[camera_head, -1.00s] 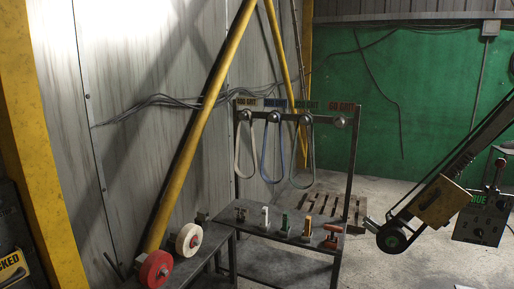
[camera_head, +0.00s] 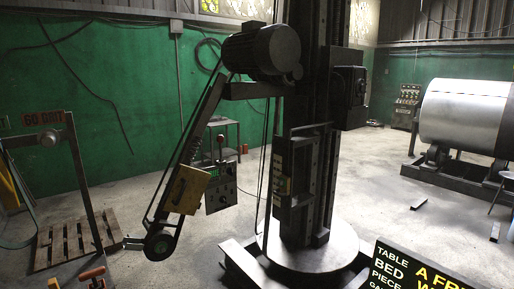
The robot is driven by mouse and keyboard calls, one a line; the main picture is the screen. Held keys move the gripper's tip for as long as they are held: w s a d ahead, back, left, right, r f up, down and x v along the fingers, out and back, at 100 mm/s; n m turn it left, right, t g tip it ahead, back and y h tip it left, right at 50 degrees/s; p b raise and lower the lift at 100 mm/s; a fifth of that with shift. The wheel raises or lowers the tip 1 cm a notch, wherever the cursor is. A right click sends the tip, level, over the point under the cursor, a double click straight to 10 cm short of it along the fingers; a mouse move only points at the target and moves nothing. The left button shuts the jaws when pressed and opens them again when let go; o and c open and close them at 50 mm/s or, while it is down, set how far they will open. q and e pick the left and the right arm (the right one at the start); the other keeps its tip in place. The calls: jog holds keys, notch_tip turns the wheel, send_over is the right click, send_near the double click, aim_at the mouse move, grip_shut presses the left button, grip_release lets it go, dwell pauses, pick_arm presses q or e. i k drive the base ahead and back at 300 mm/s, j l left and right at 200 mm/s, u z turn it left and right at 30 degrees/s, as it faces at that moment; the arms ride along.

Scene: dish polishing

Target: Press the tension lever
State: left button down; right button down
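A belt-grinding arm (camera_head: 183,189) slants down from a motor (camera_head: 262,52) on a tall dark column. A dark belt runs along it to a wheel (camera_head: 160,244) at its low end. A short metal bar (camera_head: 133,242) sticks out left of this wheel. A lever with a dark red knob (camera_head: 220,141) stands above a grey control box (camera_head: 220,192) behind the arm. I cannot tell which of these is the tension lever. Neither of my grippers is in view.
A rack post (camera_head: 84,190) with a 60 GRIT sign stands at left, beside a wooden pallet (camera_head: 62,246) on the floor. A black sign (camera_head: 425,268) fills the lower right corner. A large metal drum (camera_head: 465,115) lies at far right. Open floor shows between column and drum.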

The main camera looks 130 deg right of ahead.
aim_at(220, 137)
jog(key=z, duration=2.1)
